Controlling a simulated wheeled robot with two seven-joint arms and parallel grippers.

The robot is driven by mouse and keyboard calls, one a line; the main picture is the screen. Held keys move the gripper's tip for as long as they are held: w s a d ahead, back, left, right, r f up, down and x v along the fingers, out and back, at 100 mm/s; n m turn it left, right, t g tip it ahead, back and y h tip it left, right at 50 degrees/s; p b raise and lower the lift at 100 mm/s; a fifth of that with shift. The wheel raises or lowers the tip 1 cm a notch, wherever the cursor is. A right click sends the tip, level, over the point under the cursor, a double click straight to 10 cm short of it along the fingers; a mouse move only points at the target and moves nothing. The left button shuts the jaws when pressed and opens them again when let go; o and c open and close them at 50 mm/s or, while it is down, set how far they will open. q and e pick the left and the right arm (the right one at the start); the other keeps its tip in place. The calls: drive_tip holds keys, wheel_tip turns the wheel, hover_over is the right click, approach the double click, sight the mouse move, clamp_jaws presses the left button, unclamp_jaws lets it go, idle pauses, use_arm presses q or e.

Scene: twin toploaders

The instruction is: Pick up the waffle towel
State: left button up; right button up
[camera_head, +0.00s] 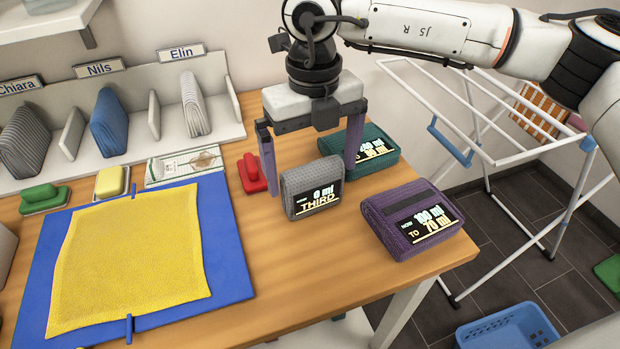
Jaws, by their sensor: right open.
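A grey folded towel (300,182) with a dotted, waffle-like texture stands on the wooden table, with a dark label reading "0 ml THIRD". My right gripper (312,188) comes down from above with its jaws open. One purple finger is left of the grey towel and the other is at its right rear. I see no clear contact with the towel. A teal folded towel (378,135) and a purple folded towel (392,208), both labelled, lie to the right. I cannot be sure from texture alone which one is the waffle towel. My left gripper is out of view.
A yellow cloth (130,255) lies flat on a blue board (228,262) at left. A red-handled block (251,172) is close to the gripper's left finger. Name-labelled slots (221,100) hold folded cloths behind. A white drying rack (490,160) stands beyond the table's right edge.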

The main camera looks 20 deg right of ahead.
sight(313, 191)
drive_tip(key=shift+f, duration=0.7)
wheel_tip(313, 191, down, 4)
drive_tip(key=shift+f+p, duration=0.25)
drive_tip(key=shift+p, duration=0.35)
drive_tip(key=shift+f, duration=0.3)
drive_tip(key=c, duration=1.2)
